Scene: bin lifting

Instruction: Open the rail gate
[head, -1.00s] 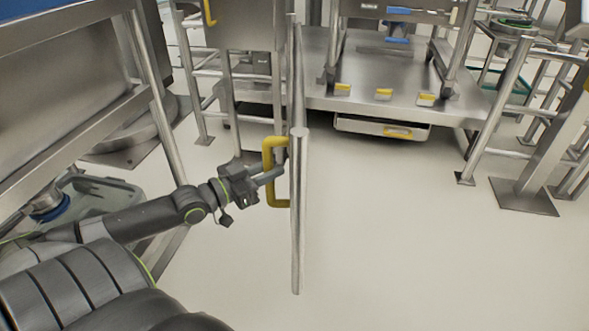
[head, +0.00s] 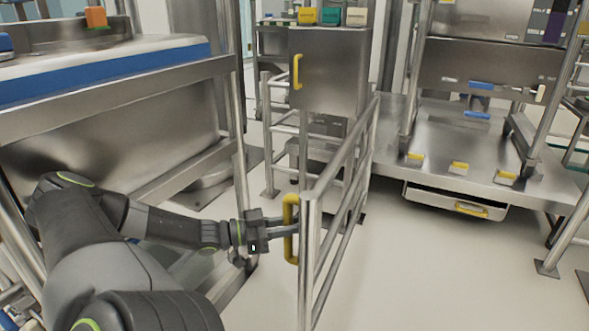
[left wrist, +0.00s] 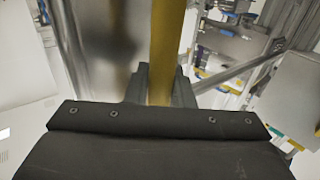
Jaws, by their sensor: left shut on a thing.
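The rail gate (head: 309,255) is a metal tube frame with several bars. It stands in the middle of the head view, angled away from me toward the far right. A yellow handle (head: 287,214) is on its near end post. My left gripper (head: 290,230) is shut on this handle, its fingers reaching it from the left. In the left wrist view the yellow handle (left wrist: 164,50) runs between the dark fingers, which the wrist body partly hides. My right gripper is not in view.
A steel bench with a blue edge (head: 120,79) stands at the left, close to my left arm. A steel cabinet (head: 335,75) is behind the gate. A low steel platform (head: 435,165) lies at the back right. The floor (head: 430,270) right of the gate is clear.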

